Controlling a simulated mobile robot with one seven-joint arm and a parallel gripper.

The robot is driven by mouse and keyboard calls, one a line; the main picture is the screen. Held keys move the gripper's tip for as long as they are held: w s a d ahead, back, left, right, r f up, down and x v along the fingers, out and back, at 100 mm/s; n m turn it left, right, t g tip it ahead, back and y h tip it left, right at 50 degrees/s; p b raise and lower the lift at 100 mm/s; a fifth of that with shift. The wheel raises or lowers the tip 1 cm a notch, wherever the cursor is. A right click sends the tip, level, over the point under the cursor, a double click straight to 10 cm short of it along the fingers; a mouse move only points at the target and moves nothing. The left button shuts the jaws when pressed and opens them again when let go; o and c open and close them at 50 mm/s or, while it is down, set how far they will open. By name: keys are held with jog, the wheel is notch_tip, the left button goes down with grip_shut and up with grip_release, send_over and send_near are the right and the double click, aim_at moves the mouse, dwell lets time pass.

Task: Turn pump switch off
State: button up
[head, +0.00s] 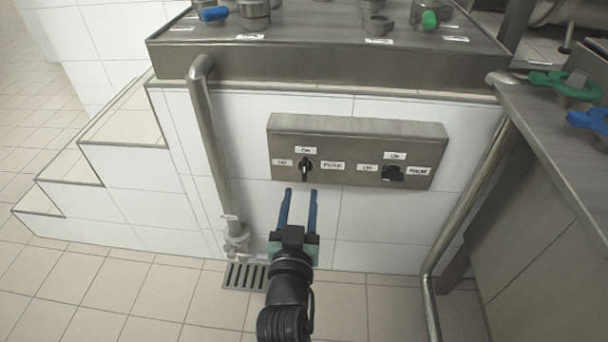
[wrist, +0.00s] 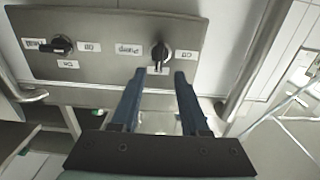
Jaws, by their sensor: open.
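The pump switch (head: 305,166) is a black rotary knob on the left half of a grey metal panel (head: 350,138) on a white tiled wall. Labels around it read "Pump", "On" and what looks like "Off". In the head view its handle stands roughly upright, toward "On". It also shows in the wrist view (wrist: 160,54), where the picture is upside down. My gripper (head: 300,192) has two blue fingers, open and empty, just below the switch in the head view. In the wrist view the fingertips (wrist: 161,75) are close to the knob, with no clear contact.
A second black knob (head: 393,173) sits on the panel's right half. A vertical pipe (head: 207,140) runs left of the panel, and another pipe (head: 465,190) runs right. A metal counter (head: 560,150) stands at right. A floor drain (head: 245,276) lies below.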

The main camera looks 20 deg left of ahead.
aim_at(304, 173)
jog(key=b+x, duration=0.1)
jog(key=x, duration=0.6)
jog(key=shift+f, duration=0.1)
grip_shut()
